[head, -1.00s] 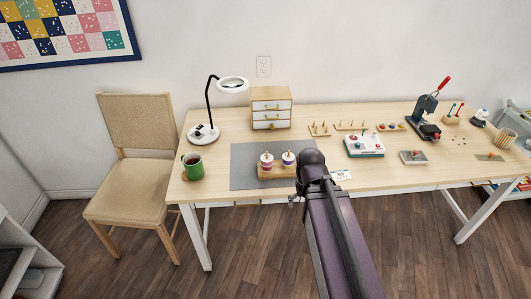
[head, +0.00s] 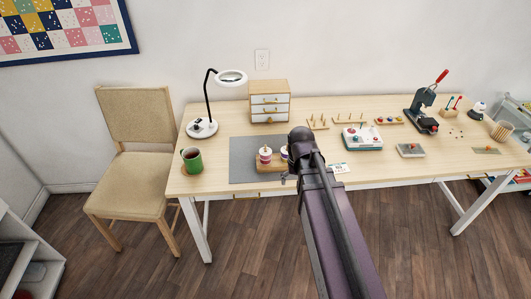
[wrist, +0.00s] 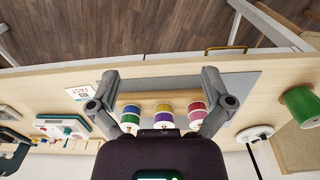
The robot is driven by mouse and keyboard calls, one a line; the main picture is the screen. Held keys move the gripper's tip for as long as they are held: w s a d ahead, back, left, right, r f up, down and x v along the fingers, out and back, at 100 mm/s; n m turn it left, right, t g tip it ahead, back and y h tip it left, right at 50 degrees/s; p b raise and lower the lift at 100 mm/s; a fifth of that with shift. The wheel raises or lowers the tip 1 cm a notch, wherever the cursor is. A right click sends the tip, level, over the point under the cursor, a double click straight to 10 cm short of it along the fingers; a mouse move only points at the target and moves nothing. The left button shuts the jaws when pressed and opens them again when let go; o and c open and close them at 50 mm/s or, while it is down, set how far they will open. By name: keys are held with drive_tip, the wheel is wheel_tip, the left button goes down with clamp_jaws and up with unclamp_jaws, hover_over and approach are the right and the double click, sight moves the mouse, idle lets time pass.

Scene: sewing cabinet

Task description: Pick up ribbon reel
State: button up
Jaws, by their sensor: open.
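Three ribbon reels show in the wrist view, in a row on a wooden stand (wrist: 150,96): a green one (wrist: 130,113), a purple and yellow one (wrist: 164,111) and a red-pink one (wrist: 197,108). The stand is on a grey mat (head: 241,170) on the desk. In the head view one reel (head: 265,154) is clear, a second is partly covered by my arm, and the third is hidden. My gripper (wrist: 161,78) is open in the wrist view, its fingers spread either side of the row. I cannot tell its height above the reels.
A white boxed device (head: 362,138), a press (head: 420,113) and small trays are to the right. A chair (head: 132,150) is left of the desk.

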wheel_tip(320, 180, up, 6)
drive_tip(key=m+p, duration=0.2)
drive_tip(key=p, duration=0.3)
hover_over(265, 152)
drive_tip(key=shift+w+d+f, duration=0.1)
drive_tip(key=shift+w+f, duration=0.1)
drive_tip(key=shift+w, duration=0.05)
drive_tip(key=shift+s+f, duration=0.1)
wheel_tip(265, 152, down, 8)
drive_tip(key=b, duration=0.8)
drive_tip(key=shift+f+b, duration=0.25)
drive_tip(key=shift+b, duration=0.1)
drive_tip(key=shift+f+b, duration=2.6)
drive_tip(key=c, duration=0.9)
